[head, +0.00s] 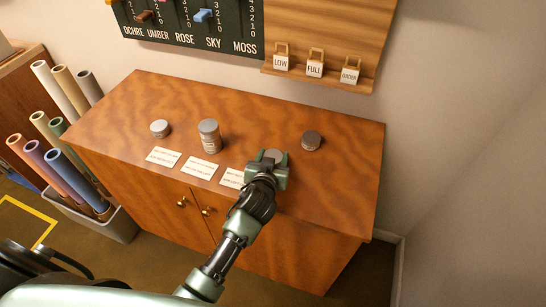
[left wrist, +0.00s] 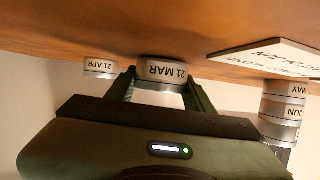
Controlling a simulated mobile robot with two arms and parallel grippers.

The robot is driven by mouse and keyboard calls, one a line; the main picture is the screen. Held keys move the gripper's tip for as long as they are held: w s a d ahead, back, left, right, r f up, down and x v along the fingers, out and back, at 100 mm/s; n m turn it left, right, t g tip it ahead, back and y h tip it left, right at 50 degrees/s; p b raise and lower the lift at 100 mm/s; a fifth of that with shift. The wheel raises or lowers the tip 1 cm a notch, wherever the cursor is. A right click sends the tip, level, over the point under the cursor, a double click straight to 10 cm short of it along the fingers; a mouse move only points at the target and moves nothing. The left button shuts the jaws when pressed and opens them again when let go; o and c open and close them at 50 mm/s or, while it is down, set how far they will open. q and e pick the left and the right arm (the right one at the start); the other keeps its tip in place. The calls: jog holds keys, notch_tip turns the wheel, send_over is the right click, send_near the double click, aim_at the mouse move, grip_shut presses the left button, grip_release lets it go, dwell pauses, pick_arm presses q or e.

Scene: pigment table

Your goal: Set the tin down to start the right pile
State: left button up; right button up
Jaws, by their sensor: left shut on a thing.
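My left gripper (head: 268,166) is shut on a grey tin (head: 274,155) just behind the right card on the cabinet top. In the left wrist view, which is upside down, the tin (left wrist: 163,74) reads "21 MAR" and sits between the fingertips (left wrist: 160,80), at or very near the wood; I cannot tell whether it touches. A darker-lidded tin (head: 311,140) stands alone to its right; a tin reading "21 APR" (left wrist: 101,68) shows beside the held one. A stack of tins (head: 209,137) stands mid-table, with "MAY" and "JUN" labels (left wrist: 282,110) in the wrist view. My right gripper is out of view.
A low tin (head: 160,128) stands at the left. Cards lie along the front: a left one (head: 163,157), a middle one (head: 201,170) and a right one (head: 232,178). A board with sliders (head: 190,28) and small tagged blocks (head: 315,66) hangs behind. The table's right end is clear.

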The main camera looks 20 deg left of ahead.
pick_arm(q)
jog(key=shift+f, duration=0.2)
jog(key=o, duration=1.4)
jog(key=shift+r, duration=0.25)
jog(key=shift+s, duration=0.35)
jog(key=b+v, duration=0.1)
jog(key=v, duration=1)
jog(key=shift+s, duration=0.2)
